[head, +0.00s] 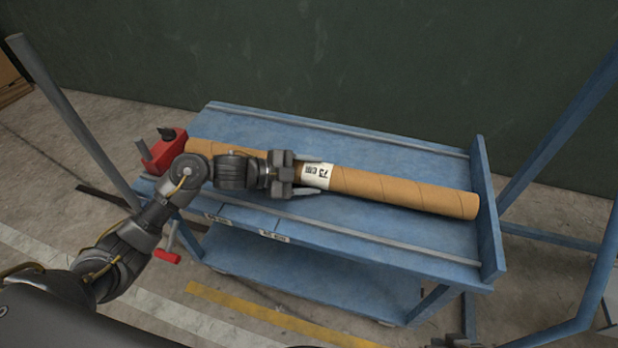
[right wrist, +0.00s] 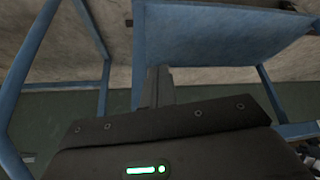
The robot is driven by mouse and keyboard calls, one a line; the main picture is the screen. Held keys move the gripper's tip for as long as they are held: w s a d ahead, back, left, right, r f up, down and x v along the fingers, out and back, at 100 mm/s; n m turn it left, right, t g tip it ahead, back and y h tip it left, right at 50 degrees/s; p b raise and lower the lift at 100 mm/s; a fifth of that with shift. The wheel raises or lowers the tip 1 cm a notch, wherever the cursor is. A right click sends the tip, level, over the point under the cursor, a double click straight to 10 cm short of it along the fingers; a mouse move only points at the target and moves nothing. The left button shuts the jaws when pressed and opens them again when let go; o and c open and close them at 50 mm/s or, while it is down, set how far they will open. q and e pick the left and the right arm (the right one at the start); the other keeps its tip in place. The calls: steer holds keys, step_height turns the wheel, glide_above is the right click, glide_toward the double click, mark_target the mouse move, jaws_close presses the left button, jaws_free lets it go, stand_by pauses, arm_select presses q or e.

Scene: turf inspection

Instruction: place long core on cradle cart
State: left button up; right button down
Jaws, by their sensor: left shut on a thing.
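The long core (head: 400,191) is a brown cardboard tube with a white "73 cm" label (head: 316,176). It lies lengthwise over the blue top of the cart (head: 300,133), between its two grey rails. I cannot tell whether it rests on the top or hangs just above it.
A raised blue end plate (head: 487,205) closes the right end, near the core's tip. The cart has a lower shelf (head: 310,275). A blue frame (head: 560,140) stands at right, a grey post (head: 75,125) at left.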

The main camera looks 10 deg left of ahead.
mark_target(307, 176)
arm_select(q)
steer(key=shift+f, duration=0.2)
arm_select(e)
steer(key=shift+w+a+r+t, duration=0.2)
steer(key=shift+w+t, duration=0.1)
steer(key=shift+w, duration=0.1)
arm_select(q)
steer(key=o, duration=1.3)
steer(key=shift+f, duration=0.15)
steer(key=p+v, duration=0.1)
steer(key=v, duration=0.5)
steer(key=shift+s+a, duration=0.15)
steer(key=shift+a, duration=0.05)
steer(key=v, duration=0.5)
steer(key=shift+s+a+r, duration=0.1)
steer(key=shift+a+r, duration=0.1)
steer(key=shift+r, duration=0.05)
arm_select(e)
steer(key=s+g, duration=0.1)
steer(key=s+d+f+g, duration=0.1)
steer(key=s+d, duration=0.1)
steer(key=s, duration=0.1)
steer(key=shift+d+f+m+g+h, duration=0.1)
steer(key=shift+f+m+g+h, duration=0.2)
steer(key=shift+f+g+h, duration=0.1)
